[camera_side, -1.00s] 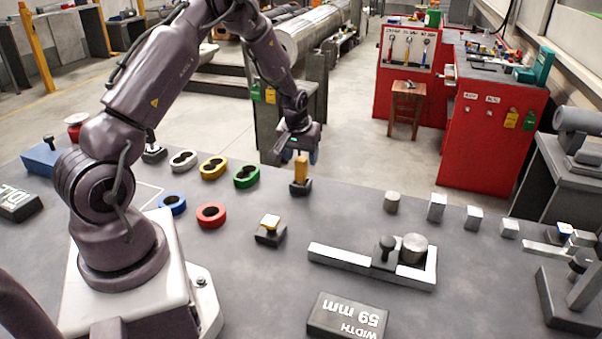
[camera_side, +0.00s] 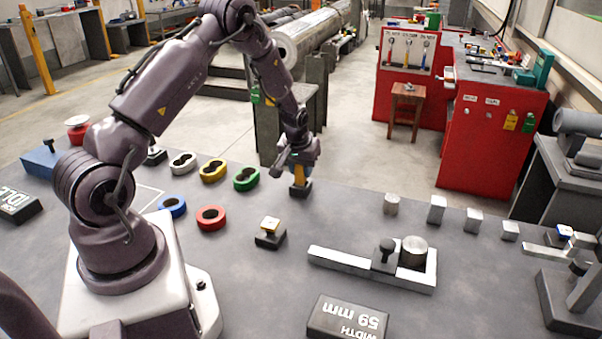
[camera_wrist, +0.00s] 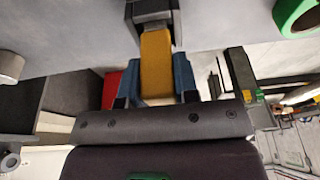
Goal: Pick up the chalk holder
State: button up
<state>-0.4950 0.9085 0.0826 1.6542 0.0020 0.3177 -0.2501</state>
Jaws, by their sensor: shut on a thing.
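The chalk holder, which I take to be the upright yellow block (camera_side: 299,176), stands in a dark square base (camera_side: 300,190) near the far edge of the table. My gripper (camera_side: 302,168) points down over it and is shut on its upper part. In the wrist view the yellow block (camera_wrist: 156,60) lies between my blue fingers (camera_wrist: 155,78). The dark base (camera_wrist: 150,10) is at the top of that view, beyond the fingertips. The side view does not clearly show whether the base touches the table.
A green ring piece (camera_side: 246,178) lies to the left, with yellow, white, blue and red (camera_side: 211,217) ones. Metal pieces (camera_side: 391,204) stand to the right. The table between is clear.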

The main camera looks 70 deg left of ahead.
jog(key=shift+r, duration=0.1)
jog(key=shift+r, duration=0.55)
jog(key=s+d+r, duration=0.7)
jog(key=s+r, duration=0.4)
jog(key=shift+s+d+r, duration=0.35)
